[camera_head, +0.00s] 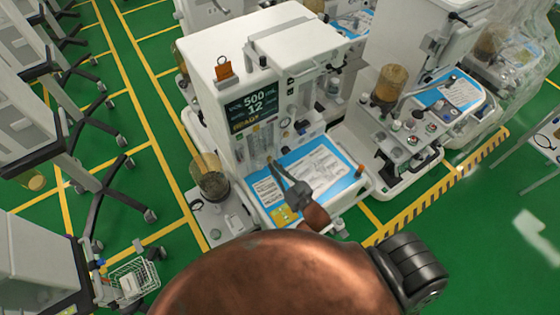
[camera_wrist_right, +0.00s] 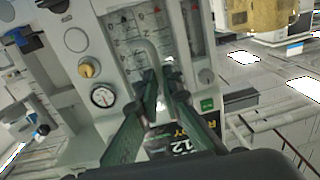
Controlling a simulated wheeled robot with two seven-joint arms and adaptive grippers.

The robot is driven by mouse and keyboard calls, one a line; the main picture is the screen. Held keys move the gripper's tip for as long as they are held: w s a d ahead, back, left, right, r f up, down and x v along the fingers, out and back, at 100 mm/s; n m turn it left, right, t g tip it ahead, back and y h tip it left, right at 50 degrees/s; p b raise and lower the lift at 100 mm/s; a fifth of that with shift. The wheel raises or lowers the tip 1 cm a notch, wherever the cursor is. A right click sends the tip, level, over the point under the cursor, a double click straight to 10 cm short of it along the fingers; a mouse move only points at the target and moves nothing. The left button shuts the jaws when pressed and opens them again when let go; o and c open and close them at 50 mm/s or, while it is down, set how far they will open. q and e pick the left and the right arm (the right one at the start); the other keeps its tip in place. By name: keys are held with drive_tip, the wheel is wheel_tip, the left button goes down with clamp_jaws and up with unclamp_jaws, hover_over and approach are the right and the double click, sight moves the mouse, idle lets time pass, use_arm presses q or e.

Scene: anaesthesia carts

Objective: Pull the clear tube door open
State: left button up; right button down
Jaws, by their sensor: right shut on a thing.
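My right gripper (camera_head: 274,168) reaches up over the blue worktop to the door's lower part. In the right wrist view its two dark green fingers (camera_wrist_right: 163,84) are shut on the grey handle. I cannot tell whether the door stands slightly ajar. My left gripper is not in view.
The dark screen (camera_head: 252,108) reads 500 and 12. The blue worktop (camera_head: 338,153) with papers lies below the door. An amber canister (camera_head: 209,177) stands at its left. Another cart (camera_head: 420,150) stands close on the right.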

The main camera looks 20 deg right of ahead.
drive_tip(key=shift+s+a+r, duration=0.1)
drive_tip(key=shift+a+r, duration=0.1)
drive_tip(key=shift+a, duration=0.4)
drive_tip(key=shift+a+r, duration=0.15)
drive_tip(key=shift+a, duration=0.45)
drive_tip(key=c, duration=2.5)
unclamp_jaws()
drive_tip(key=o, duration=0.3)
drive_tip(key=shift+w+f, duration=0.25)
drive_tip(key=shift+o, duration=0.5)
drive_tip(key=shift+s+d+f, duration=0.15)
drive_tip(key=shift+s+d, duration=0.05)
drive_tip(key=shift+s, duration=0.35)
drive_tip(key=s+d, duration=0.2)
drive_tip(key=s, duration=0.9)
drive_tip(key=shift+d, duration=0.15)
drive_tip(key=shift+s, duration=0.1)
